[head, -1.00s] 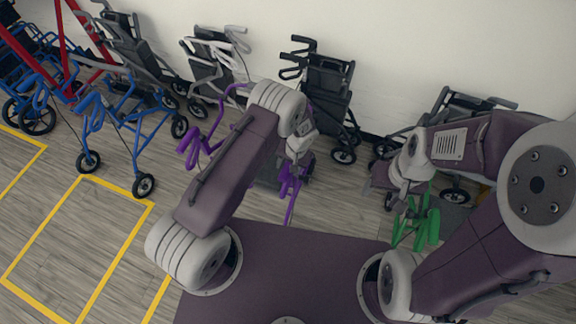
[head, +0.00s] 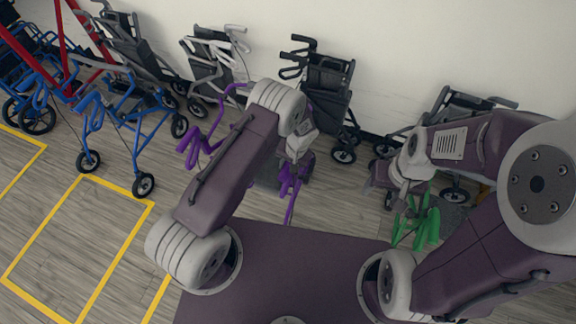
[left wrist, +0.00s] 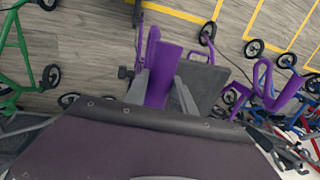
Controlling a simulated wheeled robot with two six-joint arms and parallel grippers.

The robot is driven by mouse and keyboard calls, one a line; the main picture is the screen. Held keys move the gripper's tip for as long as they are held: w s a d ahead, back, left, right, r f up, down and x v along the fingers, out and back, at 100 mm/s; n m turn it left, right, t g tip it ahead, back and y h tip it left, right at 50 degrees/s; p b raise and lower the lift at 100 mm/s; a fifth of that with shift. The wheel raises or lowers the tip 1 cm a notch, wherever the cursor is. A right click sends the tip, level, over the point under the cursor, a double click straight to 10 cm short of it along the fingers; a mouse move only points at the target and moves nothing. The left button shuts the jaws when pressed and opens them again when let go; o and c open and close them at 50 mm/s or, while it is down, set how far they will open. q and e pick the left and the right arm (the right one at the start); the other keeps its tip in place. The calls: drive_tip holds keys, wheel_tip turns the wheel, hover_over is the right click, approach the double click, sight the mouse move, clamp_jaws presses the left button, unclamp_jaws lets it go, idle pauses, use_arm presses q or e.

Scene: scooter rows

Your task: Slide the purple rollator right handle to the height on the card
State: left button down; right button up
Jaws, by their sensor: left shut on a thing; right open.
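The purple rollator (head: 200,140) stands behind my left arm in the head view, with much of its frame hidden. One purple handle rises at the left of the arm; the other purple handle (head: 288,178) shows just below my left gripper (head: 300,152). The other purple handle (left wrist: 270,88) stands free at the right. My right gripper (head: 408,192) is open, close to a green frame. I cannot make out the card.
A green rollator (head: 424,228) is by my right gripper. Blue (head: 125,125), grey (head: 212,65) and black (head: 325,85) walking aids stand along the white wall. Yellow lines (head: 112,262) mark bays on the open floor at the left.

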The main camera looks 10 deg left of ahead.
idle(0.7)
use_arm(q)
wheel_tip(320, 180, down, 8)
drive_tip(key=b, duration=0.8)
drive_tip(key=shift+r, duration=0.2)
drive_tip(key=c, duration=1.1)
unclamp_jaws()
drive_tip(key=shift+o, duration=0.2)
drive_tip(key=shift+r, duration=0.15)
wheel_tip(320, 180, up, 9)
drive_tip(key=d+b, duration=0.1)
drive_tip(key=shift+s+d, duration=0.25)
drive_tip(key=shift+d, duration=0.15)
